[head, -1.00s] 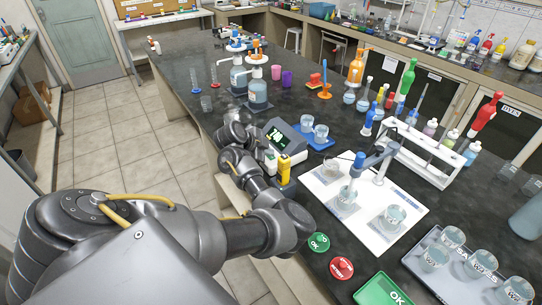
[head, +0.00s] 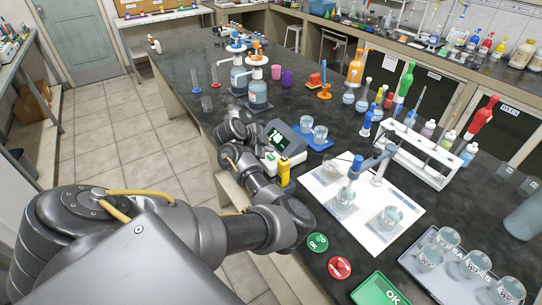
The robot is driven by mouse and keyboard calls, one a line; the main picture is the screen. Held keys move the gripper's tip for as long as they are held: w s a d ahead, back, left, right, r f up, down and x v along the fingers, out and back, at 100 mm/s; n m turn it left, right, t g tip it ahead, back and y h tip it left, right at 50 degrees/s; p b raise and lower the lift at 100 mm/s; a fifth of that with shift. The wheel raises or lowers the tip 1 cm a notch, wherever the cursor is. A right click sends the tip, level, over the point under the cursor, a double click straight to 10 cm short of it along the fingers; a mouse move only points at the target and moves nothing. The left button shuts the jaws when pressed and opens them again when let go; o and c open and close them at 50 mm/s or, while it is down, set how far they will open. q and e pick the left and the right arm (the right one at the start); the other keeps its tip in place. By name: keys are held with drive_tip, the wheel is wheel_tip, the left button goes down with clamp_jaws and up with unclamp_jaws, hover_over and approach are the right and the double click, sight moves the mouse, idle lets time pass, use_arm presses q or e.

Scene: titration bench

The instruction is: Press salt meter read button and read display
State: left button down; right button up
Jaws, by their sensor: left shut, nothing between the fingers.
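The salt meter (head: 290,142) is a grey box with a dark, lit display (head: 278,138) near the bench's left edge. The display shows pale green marks, too small to read for sure. My left gripper (head: 256,132) is shut and empty, at the left side of the meter. Its fingertips are small and partly hidden by my own wrist, so I cannot tell whether they touch the meter. I cannot make out the read button clearly. My right gripper is not in view.
A yellow object (head: 283,172) stands in front of the meter. A blue tray (head: 323,145) with two beakers is to its right. A white sheet (head: 384,233) with a stand lies farther right. Dispenser bottles (head: 258,95) stand behind. Green and red buttons (head: 340,267) are nearer.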

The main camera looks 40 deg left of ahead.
use_arm(q)
wheel_tip(320, 180, up, 4)
drive_tip(key=p, duration=0.3)
drive_tip(key=shift+r+p, duration=0.25)
drive_tip(key=shift+p, duration=0.05)
idle(0.5)
